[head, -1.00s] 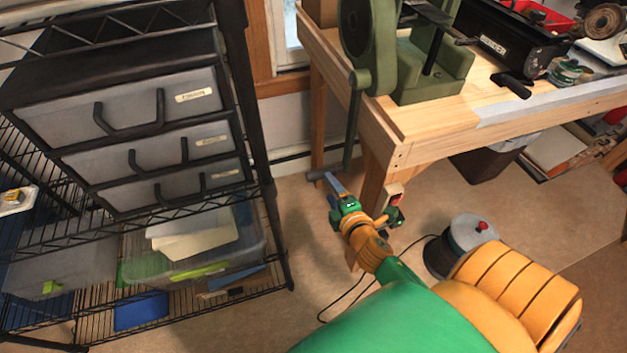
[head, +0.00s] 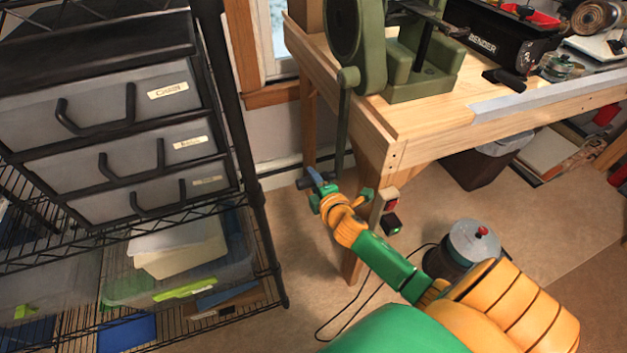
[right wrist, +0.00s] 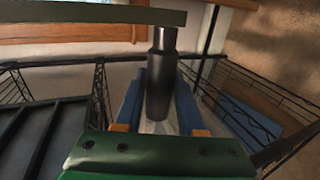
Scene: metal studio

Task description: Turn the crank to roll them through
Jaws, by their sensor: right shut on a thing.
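The green rolling machine (head: 418,75) stands on the wooden bench's left end. Its crank arm (head: 343,125) hangs almost straight down past the bench edge. A dark cylindrical crank handle (head: 304,184) sticks out at its lower end; in the right wrist view the handle (right wrist: 160,82) lies between my blue fingers. My right gripper (head: 316,178) is shut on this handle, beside the bench's front leg. The top of the machine is cut off by the frame edge, so what lies in its rollers is unclear. My left gripper is out of view.
A wire shelf with grey drawers (head: 110,110) stands close on the left. The wooden bench (head: 420,125) carries a black bender (head: 495,45). A small switch box (head: 390,222) sits by the bench leg. A grey canister (head: 470,245) stands on the floor.

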